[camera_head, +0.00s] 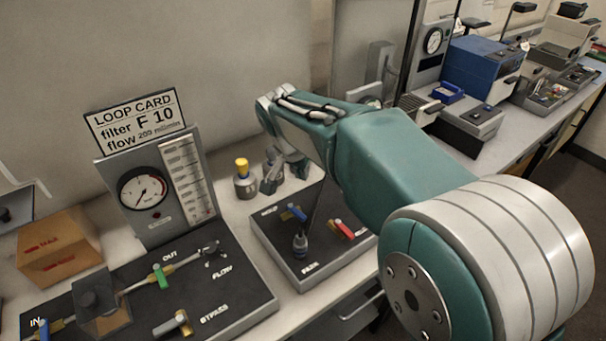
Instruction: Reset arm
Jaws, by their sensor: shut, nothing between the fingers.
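My arm reaches from the lower right up and across the bench. Its teal and white links (400,155) fill the right middle of the view. The wrist (290,115) is over the back of the bench, right of the gauge panel.
A yellow-capped bottle (245,180) stands left of my gripper. A small valve panel (270,240) lies below it. Left are a gauge panel with a loop card (135,120), a larger valve board (220,310) and a cardboard box (60,250). Blue equipment (480,70) stands at the back right.

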